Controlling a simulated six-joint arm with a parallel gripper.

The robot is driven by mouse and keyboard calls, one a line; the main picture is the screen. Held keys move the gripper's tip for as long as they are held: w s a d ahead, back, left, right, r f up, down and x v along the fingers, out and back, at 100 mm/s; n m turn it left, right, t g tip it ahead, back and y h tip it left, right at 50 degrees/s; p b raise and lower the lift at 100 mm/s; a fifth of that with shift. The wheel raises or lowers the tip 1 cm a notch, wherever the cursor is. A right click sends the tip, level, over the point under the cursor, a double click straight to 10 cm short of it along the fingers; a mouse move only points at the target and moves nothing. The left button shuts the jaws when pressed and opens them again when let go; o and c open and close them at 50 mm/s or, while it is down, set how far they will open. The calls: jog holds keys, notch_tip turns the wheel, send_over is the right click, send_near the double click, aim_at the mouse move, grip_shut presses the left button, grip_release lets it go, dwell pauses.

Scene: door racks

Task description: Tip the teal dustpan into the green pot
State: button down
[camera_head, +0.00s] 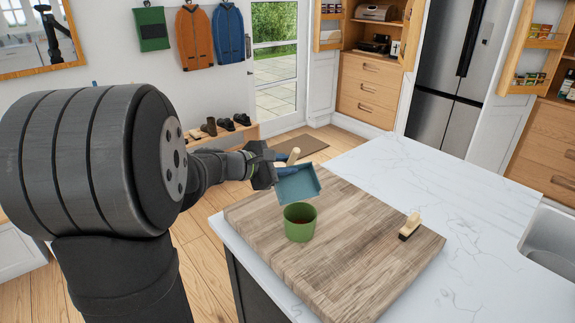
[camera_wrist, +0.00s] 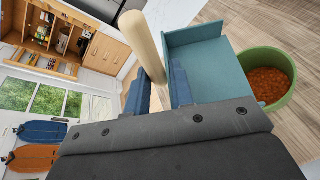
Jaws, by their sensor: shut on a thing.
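The teal dustpan (camera_head: 298,184) is held above the wooden board, just behind the green pot (camera_head: 300,224) in the head view. It is tilted, and the part of its pan that shows looks bare; the pan also shows in the wrist view (camera_wrist: 205,68). My gripper (camera_head: 283,164) is shut on its pale wooden handle (camera_wrist: 143,40), with a blue finger on each side. The pot stands upright on the board. In the wrist view the pot (camera_wrist: 282,101) holds orange-brown crumbly stuff. Whether the pan's lip overhangs the pot is unclear.
The wooden board (camera_head: 345,255) lies on a white marble counter (camera_head: 475,215). A small brush (camera_head: 410,226) with a pale wooden handle lies on the board's right side. A sink (camera_head: 552,240) is at the far right. The board between pot and brush is clear.

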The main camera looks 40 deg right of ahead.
jog(key=shift+w+d+f+n+g+y, duration=0.15)
jog(key=shift+w+f+n+g+y, duration=0.2)
jog(key=shift+w+n, duration=0.25)
jog(key=shift+w+d+f+n+g+y, duration=0.1)
jog(key=shift+w+d+f+n+g, duration=0.15)
jog(key=shift+w+n+g, duration=0.3)
jog(key=shift+w+d+f+n+g+y, duration=0.1)
jog(key=shift+w+f+n+g+y, duration=0.3)
jog(key=shift+n, duration=0.35)
jog(key=shift+r, duration=0.1)
jog(key=w+a+f+n+t+y, duration=0.1)
jog(key=w+a+f+n+t, duration=0.2)
jog(key=w+a, duration=0.4)
jog(key=w+a+f+n+t, duration=0.2)
jog(key=w+a+n+t, duration=0.25)
jog(key=a, duration=0.35)
jog(key=w+a+f+n+t+y, duration=0.1)
jog(key=w+a+f+n+t, duration=0.2)
jog(key=w+a, duration=0.4)
jog(key=a+f+n+t+y, duration=0.3)
jog(key=a+f, duration=0.1)
jog(key=a, duration=0.7)
jog(key=s+a+f+n+t+y, duration=0.1)
jog(key=a+f+n+t+y, duration=0.2)
jog(key=a, duration=0.9)
jog(key=shift+s+f+n+y, duration=0.2)
jog(key=shift+f+n+y, duration=0.2)
jog(key=shift+n, duration=0.15)
